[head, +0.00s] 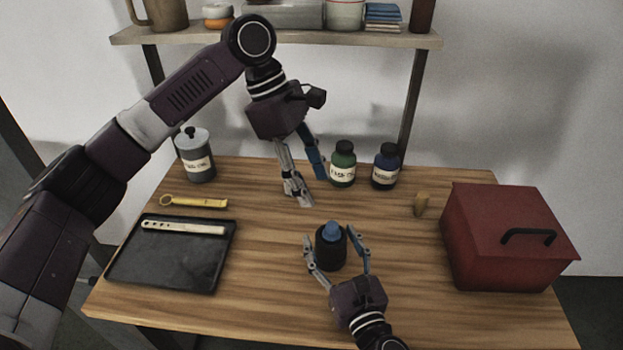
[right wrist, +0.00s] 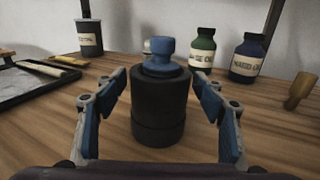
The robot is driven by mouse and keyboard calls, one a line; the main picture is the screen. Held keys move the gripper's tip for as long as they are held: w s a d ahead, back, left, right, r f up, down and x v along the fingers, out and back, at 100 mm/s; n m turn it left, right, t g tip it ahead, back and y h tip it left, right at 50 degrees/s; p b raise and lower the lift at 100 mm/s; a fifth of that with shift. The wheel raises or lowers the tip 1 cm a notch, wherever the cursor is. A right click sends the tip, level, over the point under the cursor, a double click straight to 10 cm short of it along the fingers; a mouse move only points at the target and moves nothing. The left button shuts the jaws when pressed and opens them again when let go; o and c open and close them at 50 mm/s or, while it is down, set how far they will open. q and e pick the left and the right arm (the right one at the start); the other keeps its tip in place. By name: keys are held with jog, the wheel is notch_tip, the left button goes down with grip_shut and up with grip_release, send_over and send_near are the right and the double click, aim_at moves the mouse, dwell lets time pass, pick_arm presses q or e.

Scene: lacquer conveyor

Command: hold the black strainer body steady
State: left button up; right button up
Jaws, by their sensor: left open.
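The black strainer body (head: 329,252) stands upright on the wooden table, with a blue knob-like part (head: 332,230) on top. In the right wrist view the black strainer body (right wrist: 160,112) stands centred between the fingers. My right gripper (head: 336,240) is open, with one finger on each side of the body. The right wrist view shows a narrow gap on both sides. My left gripper (head: 312,190) is open and empty, pointing down behind the strainer body, left of the green bottle.
A black tray (head: 165,270) holding a pale strip lies at left, with a yellow wrench (head: 193,202) behind it. A grey canister (head: 195,160), green bottle (head: 343,168) and blue bottle (head: 386,170) stand at the back. A small tan peg (head: 421,205) stands near the red box (head: 505,240).

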jog(key=shift+v, duration=6.05)
jog(key=shift+s+f, duration=0.1)
